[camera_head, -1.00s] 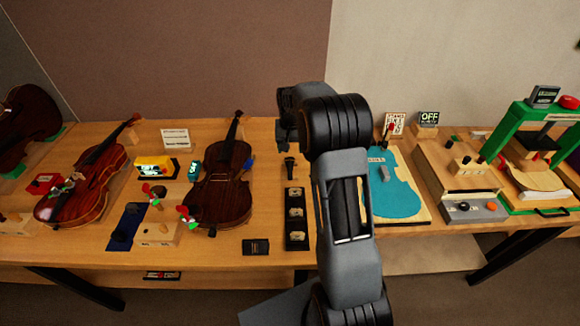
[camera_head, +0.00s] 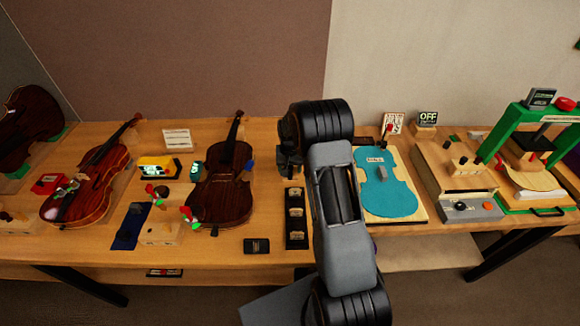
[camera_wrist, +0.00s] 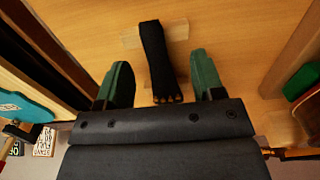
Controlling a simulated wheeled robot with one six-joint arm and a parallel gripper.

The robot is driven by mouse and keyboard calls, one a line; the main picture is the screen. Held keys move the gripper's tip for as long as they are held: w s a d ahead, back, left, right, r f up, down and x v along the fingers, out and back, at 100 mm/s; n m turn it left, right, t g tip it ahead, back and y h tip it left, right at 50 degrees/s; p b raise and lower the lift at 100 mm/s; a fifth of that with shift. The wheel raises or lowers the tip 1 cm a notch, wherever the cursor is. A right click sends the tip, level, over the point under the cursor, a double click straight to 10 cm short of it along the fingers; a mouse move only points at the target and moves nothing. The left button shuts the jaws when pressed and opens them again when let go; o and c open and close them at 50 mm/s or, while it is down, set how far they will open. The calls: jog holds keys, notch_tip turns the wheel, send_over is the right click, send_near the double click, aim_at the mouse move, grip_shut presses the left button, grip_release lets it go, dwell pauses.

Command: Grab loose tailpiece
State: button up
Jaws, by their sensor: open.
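The loose tailpiece (camera_wrist: 158,60) is a black tapered piece with several small holes at its wider end. In the wrist view it lies across a pale wooden block (camera_wrist: 178,30) on the bench. My gripper (camera_wrist: 160,62) is open, with one green finger on each side of the tailpiece; the tailpiece lies between them with gaps on both sides. In the head view my gripper (camera_head: 289,160) is low over the bench, right of the middle violin, and hides the tailpiece.
A black tray (camera_head: 296,238) with pale bridges lies just in front of my gripper. The middle violin (camera_head: 220,203) is to the left. A blue violin-shaped mat (camera_head: 385,200) is to the right. The wooden bench (camera_head: 270,215) is bare between violin and tray.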

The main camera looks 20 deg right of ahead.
jog(key=c, duration=1)
jog(key=shift+r, duration=0.1)
